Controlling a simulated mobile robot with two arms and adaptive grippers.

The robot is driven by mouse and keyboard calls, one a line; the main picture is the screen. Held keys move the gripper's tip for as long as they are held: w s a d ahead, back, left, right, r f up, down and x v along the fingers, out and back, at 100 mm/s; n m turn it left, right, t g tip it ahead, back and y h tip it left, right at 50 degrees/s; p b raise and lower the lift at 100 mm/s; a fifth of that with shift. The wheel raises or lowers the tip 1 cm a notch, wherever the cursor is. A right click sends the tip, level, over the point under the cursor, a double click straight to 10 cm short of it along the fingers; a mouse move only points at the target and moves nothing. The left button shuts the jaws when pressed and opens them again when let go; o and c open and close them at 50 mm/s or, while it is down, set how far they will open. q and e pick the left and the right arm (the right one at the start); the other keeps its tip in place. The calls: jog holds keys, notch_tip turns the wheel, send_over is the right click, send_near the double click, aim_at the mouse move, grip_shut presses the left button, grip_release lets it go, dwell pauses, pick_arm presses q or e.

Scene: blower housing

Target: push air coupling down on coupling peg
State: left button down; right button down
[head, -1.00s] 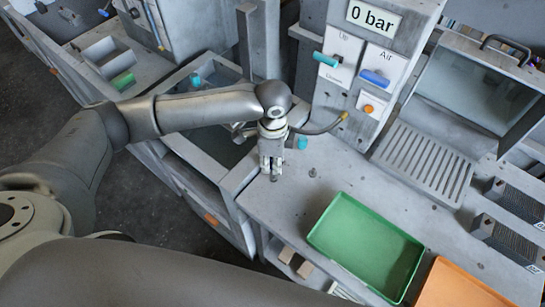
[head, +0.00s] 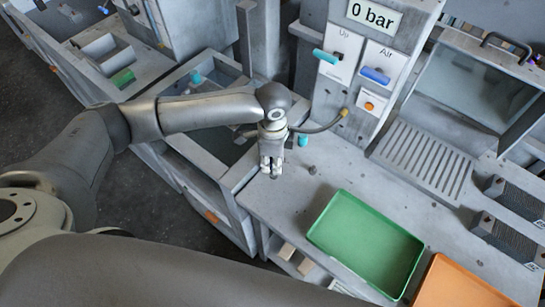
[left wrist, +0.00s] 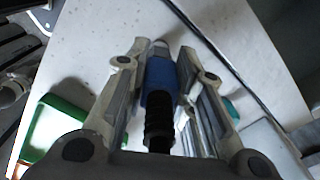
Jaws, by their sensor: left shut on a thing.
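My left gripper (head: 271,172) is low over the bench's left corner. In the left wrist view its two fingers (left wrist: 160,70) are shut on the air coupling (left wrist: 160,82), which has a blue sleeve, a black ribbed end and a metal tip. In the head view the fingers mostly hide the coupling. A small dark stub shows just under the fingertips; I cannot tell whether it is the coupling's tip or the coupling peg, nor how far the two are engaged. My right gripper is not in view.
A small dark peg (head: 312,170) and a teal piece (head: 303,141) stand right of the gripper. A hose (head: 325,128) runs to the panel, whose display (head: 373,16) reads 0 bar. A green tray (head: 366,244) and an orange tray (head: 462,285) lie at front right.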

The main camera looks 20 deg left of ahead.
pick_arm(q)
jog(key=shift+f, duration=0.2)
dwell(0.4)
jog(key=shift+f, duration=0.3)
jog(key=shift+f+p, duration=0.2)
jog(key=shift+p, duration=0.2)
dwell(0.4)
jog(key=shift+f+p, duration=0.15)
jog(key=shift+p, duration=0.25)
dwell(0.3)
jog(key=c, duration=1.1)
grip_release()
jog(key=shift+c, duration=0.2)
